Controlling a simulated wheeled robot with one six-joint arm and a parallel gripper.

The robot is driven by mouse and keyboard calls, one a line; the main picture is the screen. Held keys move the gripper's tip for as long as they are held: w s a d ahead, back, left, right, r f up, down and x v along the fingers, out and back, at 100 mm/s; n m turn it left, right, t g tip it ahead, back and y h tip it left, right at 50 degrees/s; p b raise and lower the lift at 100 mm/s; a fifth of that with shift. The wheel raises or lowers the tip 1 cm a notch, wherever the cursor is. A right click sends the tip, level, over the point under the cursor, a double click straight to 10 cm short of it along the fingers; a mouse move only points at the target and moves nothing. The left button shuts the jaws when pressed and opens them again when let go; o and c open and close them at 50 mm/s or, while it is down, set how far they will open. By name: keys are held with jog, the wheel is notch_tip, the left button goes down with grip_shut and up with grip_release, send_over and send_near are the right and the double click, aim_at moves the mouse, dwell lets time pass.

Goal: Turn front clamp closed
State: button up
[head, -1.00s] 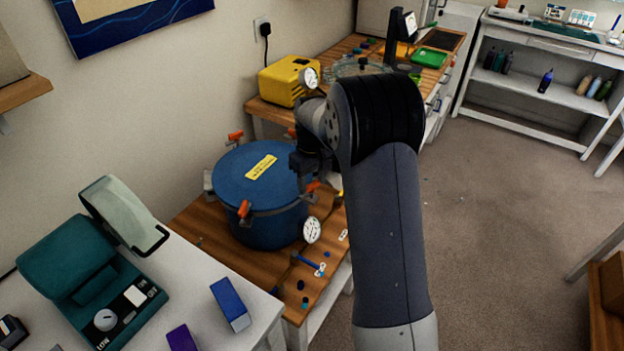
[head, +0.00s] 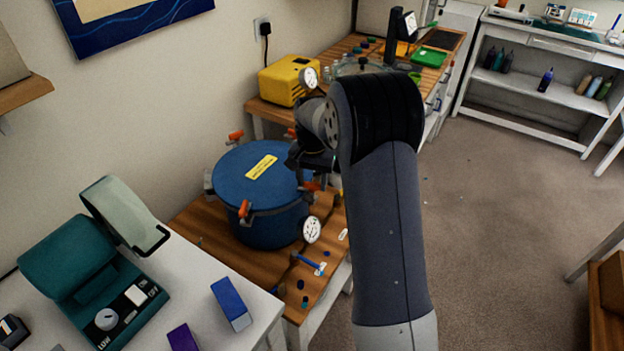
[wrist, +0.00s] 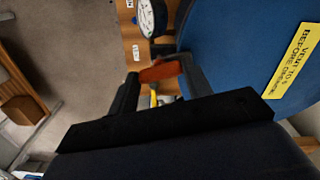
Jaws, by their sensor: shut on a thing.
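A blue pressure pot (head: 262,198) with a yellow label stands on a wooden bench, its lid on. Orange-handled clamps sit around its rim; one (head: 244,209) shows on the near left side and one (head: 236,136) at the back left. My gripper (head: 312,184) is at the right side of the rim, partly hidden by my arm. In the wrist view my gripper (wrist: 156,88) is shut on an orange clamp handle (wrist: 160,72), beside the blue lid (wrist: 225,50). I cannot tell how far this clamp is turned.
A round white gauge (head: 311,229) sticks out from the pot's front right. Small bottles and a blue-handled tool lie on the wooden bench (head: 215,232). A teal machine (head: 75,260) stands on the white table at left. A yellow box (head: 288,80) stands behind the pot.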

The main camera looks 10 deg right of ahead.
aim_at(312, 183)
jog(key=shift+m, duration=1.5)
jog(key=o, duration=1)
notch_tip(312, 183, up, 11)
jog(key=shift+b, duration=0.3)
jog(key=shift+f, duration=0.1)
notch_tip(312, 183, down, 11)
jog(key=shift+r+p, duration=0.1)
jog(key=shift+p, duration=0.25)
